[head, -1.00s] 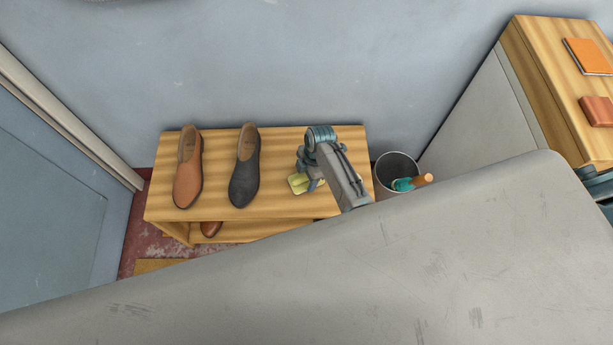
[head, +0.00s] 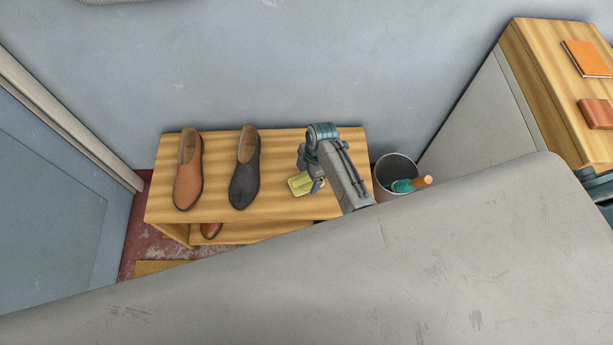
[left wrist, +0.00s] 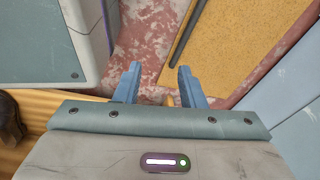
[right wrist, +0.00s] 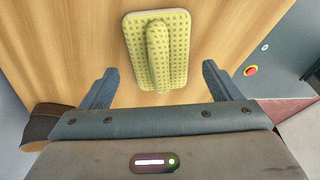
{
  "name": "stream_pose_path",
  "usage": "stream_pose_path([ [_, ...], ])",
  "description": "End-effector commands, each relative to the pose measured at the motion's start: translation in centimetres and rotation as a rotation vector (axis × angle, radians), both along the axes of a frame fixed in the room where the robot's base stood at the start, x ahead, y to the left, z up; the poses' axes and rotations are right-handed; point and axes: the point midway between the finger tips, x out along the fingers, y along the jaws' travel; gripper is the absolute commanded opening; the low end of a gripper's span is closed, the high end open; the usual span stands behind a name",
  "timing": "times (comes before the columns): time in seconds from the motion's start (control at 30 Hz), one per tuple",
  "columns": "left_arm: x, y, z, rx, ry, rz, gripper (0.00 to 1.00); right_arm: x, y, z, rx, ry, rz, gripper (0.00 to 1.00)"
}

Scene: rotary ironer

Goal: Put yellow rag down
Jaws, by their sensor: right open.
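The yellow rag (head: 301,184) lies on the wooden bench top, to the right of the dark shoe. In the right wrist view the rag (right wrist: 176,60) is a dotted rectangle with a raised ridge along its middle. My right gripper (head: 316,186) is beside and partly over the rag in the head view. In the right wrist view its open fingers (right wrist: 157,84) stand apart on either side of the rag's near end and do not touch it. My left gripper (left wrist: 159,84) is open and empty above the floor; the head view does not show it.
A brown shoe (head: 188,175) and a dark shoe (head: 244,172) stand on the bench (head: 275,205). A grey bin (head: 393,165) with a teal, orange-handled tool (head: 411,184) is to the right. A large grey surface (head: 350,285) fills the foreground. A yellow mat (left wrist: 228,45) lies on the floor.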

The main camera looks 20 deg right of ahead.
Motion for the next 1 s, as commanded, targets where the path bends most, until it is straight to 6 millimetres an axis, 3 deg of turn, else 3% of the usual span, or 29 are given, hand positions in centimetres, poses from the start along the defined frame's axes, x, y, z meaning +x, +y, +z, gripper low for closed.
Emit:
stream_pose_path([
  [0.2,-1.5,0.2,-1.2,0.000,0.010,0.003,0.36,0.3,-1.1,5.0,0.000,-0.005,0.000,0.85],
  [0.43,-2.2,0.3,-1.6,0.000,0.011,0.004,0.36,0.4,-2.0,8.6,-0.002,-0.003,-0.001,0.85],
  [0.6,-2.4,0.3,-1.8,0.000,0.011,0.004,0.36,0.4,-2.2,9.7,-0.001,-0.001,0.000,0.85],
  [1.0,-2.3,0.2,-1.8,-0.001,0.010,0.004,0.36,0.4,-2.2,9.7,0.000,-0.001,0.000,0.85],
])
